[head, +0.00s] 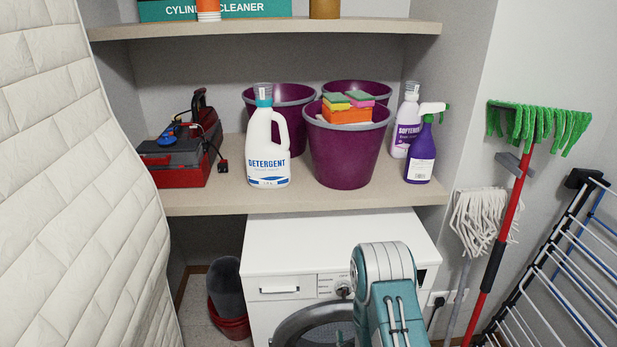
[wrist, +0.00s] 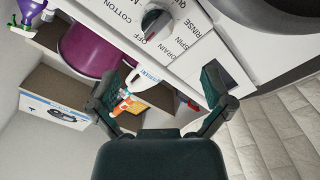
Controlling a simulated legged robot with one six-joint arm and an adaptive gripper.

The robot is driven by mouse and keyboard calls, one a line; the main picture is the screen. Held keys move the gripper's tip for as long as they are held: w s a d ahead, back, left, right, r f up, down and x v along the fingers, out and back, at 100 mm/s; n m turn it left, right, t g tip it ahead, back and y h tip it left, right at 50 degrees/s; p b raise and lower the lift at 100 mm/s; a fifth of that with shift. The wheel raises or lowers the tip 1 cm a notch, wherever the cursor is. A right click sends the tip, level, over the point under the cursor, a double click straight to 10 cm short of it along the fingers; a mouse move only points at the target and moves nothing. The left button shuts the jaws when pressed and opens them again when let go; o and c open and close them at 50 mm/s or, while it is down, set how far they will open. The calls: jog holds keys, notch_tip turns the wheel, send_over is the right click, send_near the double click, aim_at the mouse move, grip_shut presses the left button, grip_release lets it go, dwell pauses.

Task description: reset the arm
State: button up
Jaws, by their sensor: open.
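My gripper (wrist: 167,85) shows in the wrist view with its two dark fingers spread apart and nothing between them. Beyond the fingers is the white washing machine's panel (wrist: 190,50) with its dial (wrist: 155,22), and the labels OFF, DRAIN, SPIN and RINSE are readable. The fingers look apart from the dial. In the head view my teal arm reaches down in front of the washing machine (head: 335,240), right of its dial (head: 344,289).
A shelf (head: 310,198) above the machine holds a detergent bottle (head: 268,140), purple buckets (head: 345,155), a spray bottle (head: 421,150) and a red tool case (head: 180,145). A padded mattress (head: 75,150) leans at left. Mops (head: 500,230) and a drying rack (head: 560,270) crowd the right.

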jog(key=w+r+m+g, duration=0.25)
jog(key=w+r, duration=0.35)
jog(key=r, duration=0.5)
jog(key=s+r+m+g, duration=0.2)
jog(key=s+r+g, duration=0.15)
jog(key=r, duration=0.65)
jog(key=s+r+m+g, duration=0.2)
jog(key=s+r, duration=0.4)
jog(key=s, duration=0.7)
jog(key=s+r+m+g, duration=0.2)
jog(key=s+r+g, duration=0.2)
jog(key=s, duration=1)
notch_tip(320, 180, up, 3)
jog(key=shift+r+m, duration=0.15)
jog(key=shift+m, duration=0.2)
